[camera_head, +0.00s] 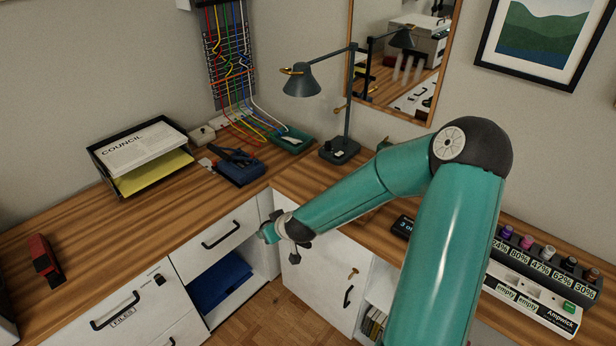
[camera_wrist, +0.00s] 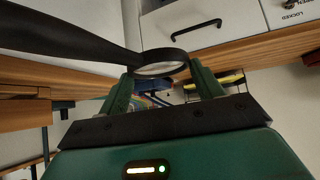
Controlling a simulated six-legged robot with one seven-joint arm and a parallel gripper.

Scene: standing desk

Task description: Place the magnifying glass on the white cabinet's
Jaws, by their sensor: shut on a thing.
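My gripper (camera_wrist: 162,76) is shut on the magnifying glass (camera_wrist: 75,30). In the wrist view its dark handle runs to the upper left, and its round rim and lens sit between my green fingertips. In the head view my gripper (camera_head: 270,233) is in front of the desk corner, by the white cabinet (camera_head: 262,205). There the magnifying glass is too small and covered to make out clearly. The cabinet has a closed drawer with a black handle above an open compartment holding a blue item (camera_head: 220,282). A drawer front with a black handle also shows in the wrist view (camera_wrist: 205,38).
A white door (camera_head: 322,285) with a key is right of my gripper. The wooden top (camera_head: 120,240) is bare at front left.

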